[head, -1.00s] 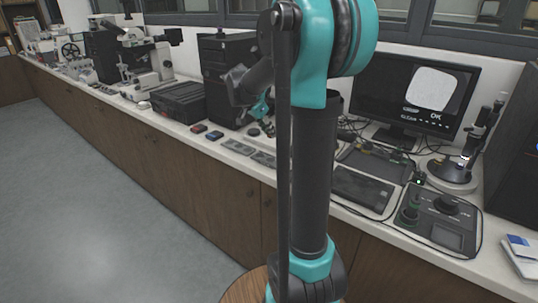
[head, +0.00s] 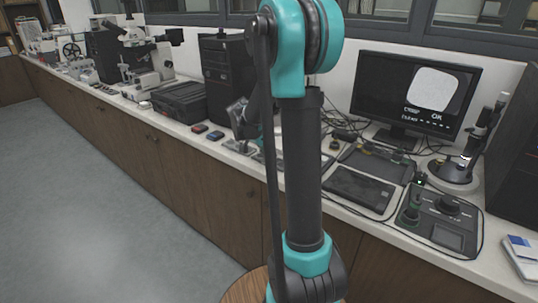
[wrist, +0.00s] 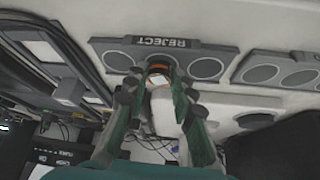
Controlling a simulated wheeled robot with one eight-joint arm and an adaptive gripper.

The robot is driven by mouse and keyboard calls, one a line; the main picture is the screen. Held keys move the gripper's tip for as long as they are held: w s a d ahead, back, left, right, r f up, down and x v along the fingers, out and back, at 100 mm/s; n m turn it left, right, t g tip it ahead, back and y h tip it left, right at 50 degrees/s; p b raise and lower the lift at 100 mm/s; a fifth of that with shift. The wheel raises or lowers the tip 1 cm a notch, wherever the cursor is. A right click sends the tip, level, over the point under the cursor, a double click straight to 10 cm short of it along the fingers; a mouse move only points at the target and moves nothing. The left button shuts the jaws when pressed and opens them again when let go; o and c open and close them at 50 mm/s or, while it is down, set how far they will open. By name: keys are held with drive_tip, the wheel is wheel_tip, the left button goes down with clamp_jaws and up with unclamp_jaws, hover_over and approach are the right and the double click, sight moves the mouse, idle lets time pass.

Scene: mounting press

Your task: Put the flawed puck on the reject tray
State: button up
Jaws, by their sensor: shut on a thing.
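In the wrist view my gripper (wrist: 160,86) is shut on a puck (wrist: 157,73) with an orange edge and a pale face. The fingers cover its sides. The grey reject tray (wrist: 226,50) lies beyond the fingertips, its REJECT label upside down in this view. The puck is over the middle of the tray, between an empty-looking round recess on the left and one on the right. I cannot tell whether it touches the tray. In the head view my arm hides much of this area, and the fingertips are not clear.
A second grey tray (wrist: 284,70) with round recesses lies to the right in the wrist view. A dark disc (wrist: 256,120) is on the bench nearby. In the head view, a keyboard (head: 359,189), a control box (head: 437,221) and a monitor (head: 412,97) showing OK stand to the right.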

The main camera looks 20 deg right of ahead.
drive_tip(key=o, duration=0.9)
drive_tip(key=v, duration=1.2)
drive_tip(key=s+a+f+n+y, duration=0.1)
drive_tip(key=s+f+n, duration=0.3)
drive_tip(key=s, duration=0.4)
drive_tip(key=s+a+f+n+t+y, duration=0.1)
drive_tip(key=s+a+f+n+y, duration=0.1)
drive_tip(key=s+f+n, duration=0.3)
drive_tip(key=s+a+f+n+t+y, duration=0.1)
drive_tip(key=s+f+n+y, duration=0.1)
drive_tip(key=s+f+n, duration=0.2)
drive_tip(key=shift+s+a+f+n+y, duration=0.1)
drive_tip(key=shift+s+f, duration=0.55)
drive_tip(key=shift+s, duration=0.55)
drive_tip(key=shift+s+a+f+n+y, duration=0.15)
drive_tip(key=shift+s+f, duration=0.45)
drive_tip(key=shift+s, duration=0.55)
drive_tip(key=shift+s+a+f+n+y, duration=0.1)
drive_tip(key=shift+s+f, duration=0.55)
drive_tip(key=shift+s, duration=0.55)
